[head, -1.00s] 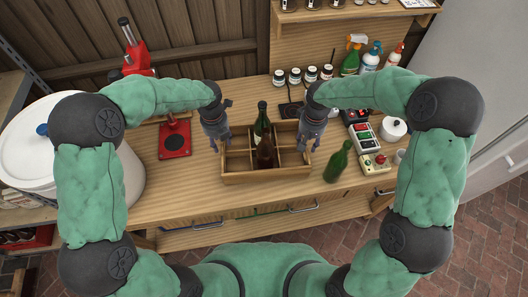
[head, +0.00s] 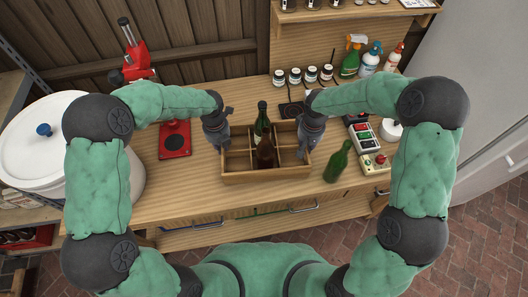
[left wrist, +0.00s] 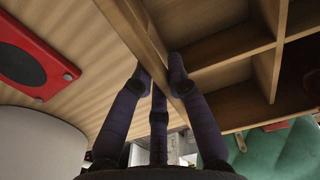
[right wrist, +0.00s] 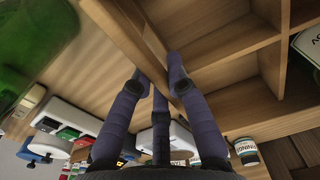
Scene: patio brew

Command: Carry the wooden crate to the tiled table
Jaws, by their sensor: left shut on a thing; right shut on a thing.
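The wooden crate (head: 268,176) stands on the wooden workbench, with dividers inside. My left gripper (head: 220,146) is shut on the crate's left wall, which also shows between the fingers in the left wrist view (left wrist: 160,80). My right gripper (head: 308,146) is shut on the crate's right wall, seen in the right wrist view (right wrist: 160,80). The crate seems to rest on the bench. I cannot make out a tiled table.
A green bottle (head: 338,162) stands on the bench just right of the crate. A red capper base (head: 175,139) is to the left, near a white bucket (head: 45,160). Control boxes (head: 364,140) and small jars (head: 310,74) are to the right and behind.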

